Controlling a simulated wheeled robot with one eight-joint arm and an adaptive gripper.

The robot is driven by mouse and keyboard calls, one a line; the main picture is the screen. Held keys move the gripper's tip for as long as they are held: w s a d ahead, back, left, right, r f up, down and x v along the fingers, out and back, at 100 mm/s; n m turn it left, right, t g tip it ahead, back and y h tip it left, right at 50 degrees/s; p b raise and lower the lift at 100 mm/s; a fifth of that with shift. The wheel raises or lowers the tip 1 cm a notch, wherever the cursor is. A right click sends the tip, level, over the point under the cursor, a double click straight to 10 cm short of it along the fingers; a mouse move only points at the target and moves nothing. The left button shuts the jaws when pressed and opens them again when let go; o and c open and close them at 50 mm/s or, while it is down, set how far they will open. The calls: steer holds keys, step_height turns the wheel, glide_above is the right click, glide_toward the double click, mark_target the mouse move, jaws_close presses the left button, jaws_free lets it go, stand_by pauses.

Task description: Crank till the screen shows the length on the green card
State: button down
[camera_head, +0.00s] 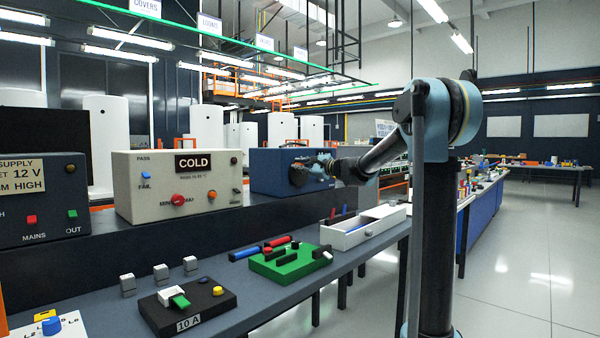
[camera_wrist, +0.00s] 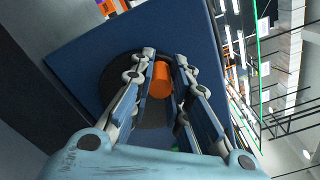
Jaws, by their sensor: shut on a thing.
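The blue box (camera_head: 265,172) stands on the raised shelf at the back of the bench, to the right of the beige box. In the wrist view its blue face (camera_wrist: 85,45) carries a dark round disc (camera_wrist: 115,85) with an orange crank handle (camera_wrist: 161,78). My gripper (camera_head: 318,170) reaches the box's front face from the right. In the wrist view my gripper (camera_wrist: 161,85) has its two fingers shut on the orange handle, one on each side. My gripper hides the crank in the head view. I cannot make out a screen reading or a green card.
A beige box (camera_head: 165,165) marked COLD and a dark supply box (camera_head: 35,195) stand on the same shelf. On the lower bench are a black 10 A switch block (camera_head: 215,308), a green block (camera_head: 272,264) and a white tray (camera_head: 350,238). Open floor lies right.

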steer(key=shift+w+d+f+m, duration=0.1)
steer(key=shift+w+d+m, duration=0.55)
steer(key=shift+m, duration=1.9)
steer(key=shift+w+d+r+m, duration=0.1)
steer(key=shift+w+d+m, duration=0.55)
steer(key=shift+m, duration=1.95)
steer(key=shift+w+d+f+m, duration=0.1)
steer(key=shift+w+d+m, duration=0.55)
steer(key=shift+m, duration=1.9)
steer(key=shift+w+a, duration=0.15)
steer(key=shift+a, duration=0.05)
steer(key=c, duration=1.5)
jaws_free()
